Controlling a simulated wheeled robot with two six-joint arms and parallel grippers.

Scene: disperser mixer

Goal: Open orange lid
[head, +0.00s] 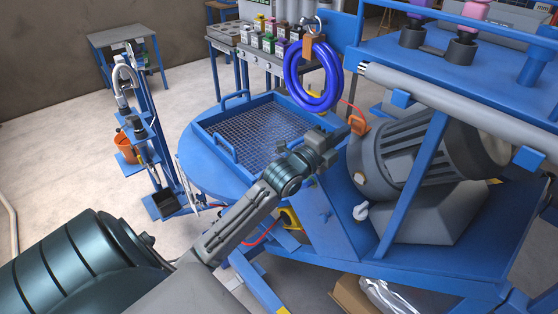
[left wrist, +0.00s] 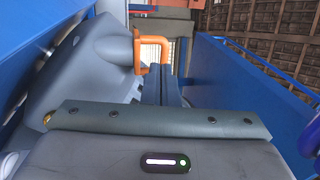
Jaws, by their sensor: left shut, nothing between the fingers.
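The orange lid (head: 357,125) is a small orange piece at the upper left end of the grey motor-like housing (head: 400,160). In the left wrist view an orange loop-shaped part (left wrist: 153,45) stands at the edge of the grey housing (left wrist: 95,65), just beyond the fingertips. My left gripper (head: 343,133) is shut and empty, close to the left of the orange lid. Its fingers (left wrist: 162,80) point toward the orange part, and I cannot tell whether they touch it. My right gripper is not in view.
A blue tray with a mesh floor (head: 212,143) lies on the round blue table left of my gripper. A coiled blue hose (head: 292,78) hangs above. Blue frame bars (head: 412,185) cross in front of the housing. A blue wall (left wrist: 225,75) stands right of the fingers in the wrist view.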

